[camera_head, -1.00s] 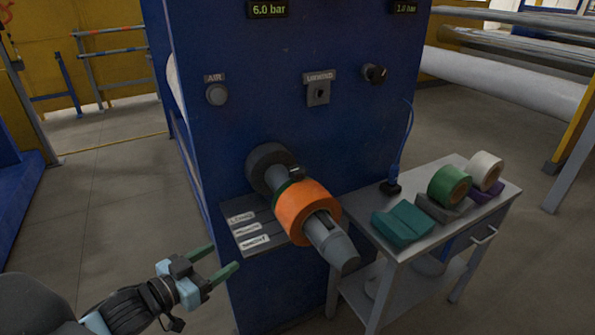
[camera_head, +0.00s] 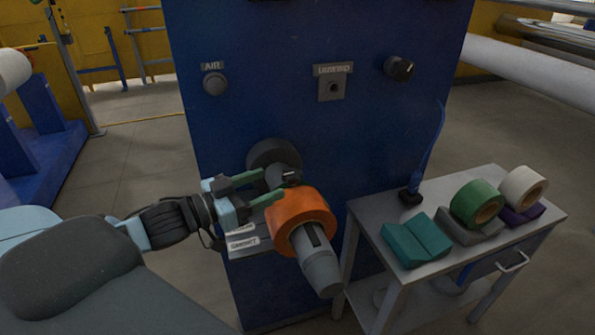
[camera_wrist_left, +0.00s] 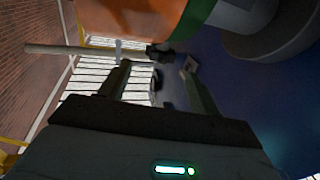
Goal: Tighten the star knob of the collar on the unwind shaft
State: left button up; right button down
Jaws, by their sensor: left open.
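The unwind shaft (camera_head: 317,262) juts from the blue machine panel toward me and carries an orange roll (camera_head: 303,212). In the left wrist view the orange roll (camera_wrist_left: 145,15) has a green ring (camera_wrist_left: 192,22) on its machine side. A small dark knob (camera_head: 291,176) shows behind the roll's top edge, at the collar; its star shape is too small to make out. My left gripper (camera_head: 272,184) is open, with its green fingers beside the shaft, left of the knob. I cannot tell whether they touch it. My right gripper is not in view.
A grey side table (camera_head: 372,222) at the right holds teal (camera_head: 417,240), green (camera_head: 477,203) and white (camera_head: 523,187) pieces. The panel has an AIR button (camera_head: 215,83), a keyed plate (camera_head: 332,88) and a dark knob switch (camera_head: 398,68).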

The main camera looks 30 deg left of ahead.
aim_at(283, 178)
pick_arm(q)
jog(key=shift+x, duration=4)
jog(key=shift+c, duration=0.2)
jog(key=shift+f, duration=0.1)
jog(key=c, duration=0.9)
